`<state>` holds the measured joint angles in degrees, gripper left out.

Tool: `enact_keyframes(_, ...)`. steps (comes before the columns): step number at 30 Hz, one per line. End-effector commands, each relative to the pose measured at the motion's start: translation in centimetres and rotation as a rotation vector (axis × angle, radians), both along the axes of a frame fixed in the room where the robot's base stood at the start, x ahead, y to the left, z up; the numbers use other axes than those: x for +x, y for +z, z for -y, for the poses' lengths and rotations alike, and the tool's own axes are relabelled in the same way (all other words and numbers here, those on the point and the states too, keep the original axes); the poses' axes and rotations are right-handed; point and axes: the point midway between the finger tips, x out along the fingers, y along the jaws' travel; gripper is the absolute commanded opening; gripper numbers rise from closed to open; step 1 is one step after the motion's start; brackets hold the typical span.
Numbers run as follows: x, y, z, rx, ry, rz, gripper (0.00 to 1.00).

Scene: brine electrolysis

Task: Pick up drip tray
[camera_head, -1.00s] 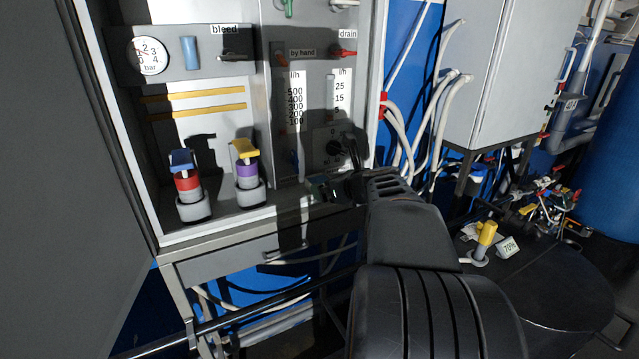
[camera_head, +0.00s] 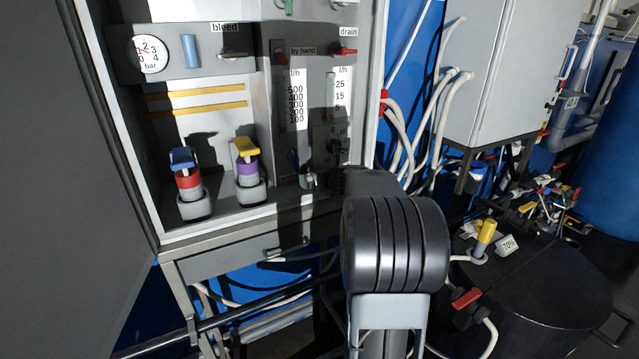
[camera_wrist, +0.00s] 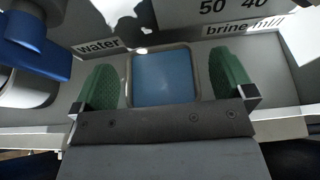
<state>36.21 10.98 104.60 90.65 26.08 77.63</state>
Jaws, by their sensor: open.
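A blue, nearly square panel with a pale grey rim (camera_wrist: 163,78) shows in the wrist view and looks like the drip tray. It lies in line with the space between the two green fingertips of my gripper (camera_wrist: 165,66). My gripper is open, with a finger to each side of the tray and a visible gap on both sides. The near edge of the tray is close to or behind the gripper's dark bar. I cannot tell the remaining distance in depth. In the head view my arm hides the tray and the gripper.
A black drum (camera_head: 535,280) stands at right.

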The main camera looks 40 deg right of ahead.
Motion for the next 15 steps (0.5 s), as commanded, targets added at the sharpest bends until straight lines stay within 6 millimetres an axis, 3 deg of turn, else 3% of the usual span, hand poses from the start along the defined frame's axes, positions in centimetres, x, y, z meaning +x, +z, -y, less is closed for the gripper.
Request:
enact_keyframes(5,1.37,-0.50,0.17,-0.002,0.001,0.001,1.00)
enact_keyframes(13,1.53,-0.60,0.20,-0.001,0.000,0.001,1.00)
enact_keyframes(15,1.52,-0.59,0.20,-0.001,0.000,0.001,0.94)
